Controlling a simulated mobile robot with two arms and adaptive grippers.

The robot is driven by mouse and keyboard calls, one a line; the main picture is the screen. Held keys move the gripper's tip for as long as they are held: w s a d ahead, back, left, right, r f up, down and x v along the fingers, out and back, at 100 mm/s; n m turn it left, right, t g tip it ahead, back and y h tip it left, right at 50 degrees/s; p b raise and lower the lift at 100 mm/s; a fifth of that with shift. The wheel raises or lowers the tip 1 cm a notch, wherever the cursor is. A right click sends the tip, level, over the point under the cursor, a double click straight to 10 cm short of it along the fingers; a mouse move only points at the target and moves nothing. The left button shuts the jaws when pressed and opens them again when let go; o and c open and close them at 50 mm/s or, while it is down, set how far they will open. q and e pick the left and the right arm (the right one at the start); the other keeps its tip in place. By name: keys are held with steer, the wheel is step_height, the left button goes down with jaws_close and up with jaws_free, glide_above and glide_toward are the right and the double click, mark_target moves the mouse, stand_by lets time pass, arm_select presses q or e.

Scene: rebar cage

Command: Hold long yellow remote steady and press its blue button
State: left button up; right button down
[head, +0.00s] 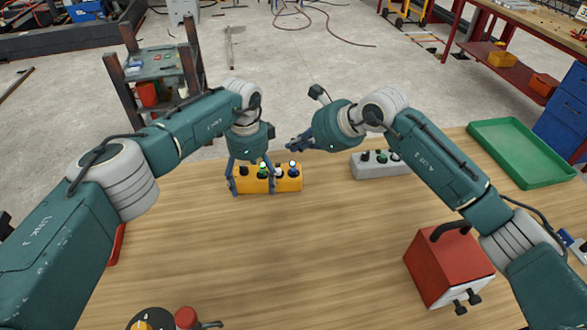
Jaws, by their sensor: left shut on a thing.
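The long yellow remote (287,186) lies on the wooden table with a row of knobs or buttons along its top: a black one, a green one, a pale-topped one and the blue button (293,170) at its right end. My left gripper (251,184) reaches down from above and is shut on the remote, one finger at its left end and one near its middle. My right gripper (297,143) points left in the picture, above and behind the remote's right end, apart from it. Its fingers are small and seen edge-on, so its opening is unclear.
A red box (446,266) with a black handle and a green tray (521,152) are further right. A round dark thing and red knob (186,317) sit at the front. The table's middle is clear.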

arm_select(q)
steer(key=o, duration=1.6)
